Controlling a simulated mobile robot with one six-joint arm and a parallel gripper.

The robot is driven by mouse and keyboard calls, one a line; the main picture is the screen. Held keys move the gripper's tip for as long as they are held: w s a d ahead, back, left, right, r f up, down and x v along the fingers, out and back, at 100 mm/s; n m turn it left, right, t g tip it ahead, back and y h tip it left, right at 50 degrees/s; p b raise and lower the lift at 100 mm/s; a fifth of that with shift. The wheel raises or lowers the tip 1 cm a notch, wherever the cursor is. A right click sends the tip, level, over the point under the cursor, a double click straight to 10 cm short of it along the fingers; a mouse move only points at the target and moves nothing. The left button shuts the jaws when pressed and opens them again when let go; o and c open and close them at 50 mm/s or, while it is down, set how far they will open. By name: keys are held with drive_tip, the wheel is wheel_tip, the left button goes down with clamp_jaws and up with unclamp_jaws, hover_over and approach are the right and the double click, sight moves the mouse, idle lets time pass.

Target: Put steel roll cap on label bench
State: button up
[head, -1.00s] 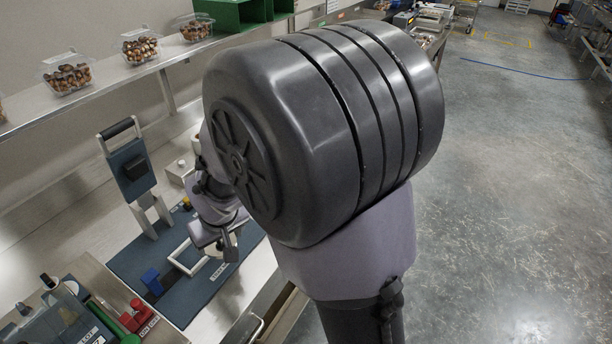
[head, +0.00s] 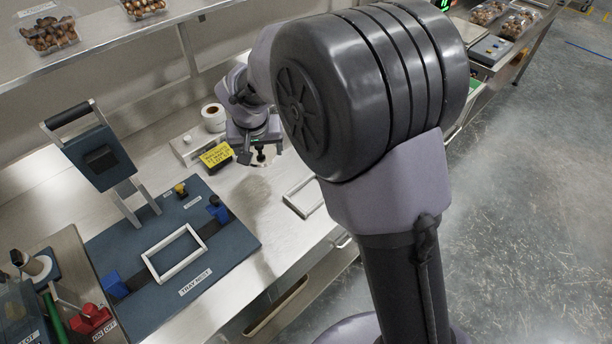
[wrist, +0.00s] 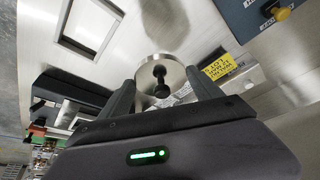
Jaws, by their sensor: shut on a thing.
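The steel roll cap (wrist: 150,66) is a shiny round disc with a black knob in the wrist view. My gripper (wrist: 162,88) is shut on it, with the dark fingers on either side of the knob. In the head view my gripper (head: 257,153) is above the bench (head: 255,203), right of a yellow sign (head: 215,156); the disc is hard to make out there. A white label roll (head: 213,118) stands behind the sign, by a pale unit. I cannot tell which part is the label bench.
A blue tray nest board (head: 225,222) with a white frame and an upright press (head: 98,157) is at left. Another pale frame (head: 302,197) lies right of my gripper. Red switches (head: 90,320) are at front left. A shelf with nut trays runs behind.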

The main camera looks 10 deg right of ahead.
sight(263, 180)
drive_tip(key=shift+w+a+f, duration=0.2)
drive_tip(key=shift+a+f, duration=0.1)
drive_tip(key=shift+a, duration=0.05)
wheel_tip(263, 180, down, 10)
drive_tip(key=b, duration=0.4)
drive_tip(key=shift+r+b, duration=0.1)
drive_tip(key=shift+b, duration=0.25)
drive_tip(key=o, duration=1.4)
drive_tip(key=shift+r, duration=0.1)
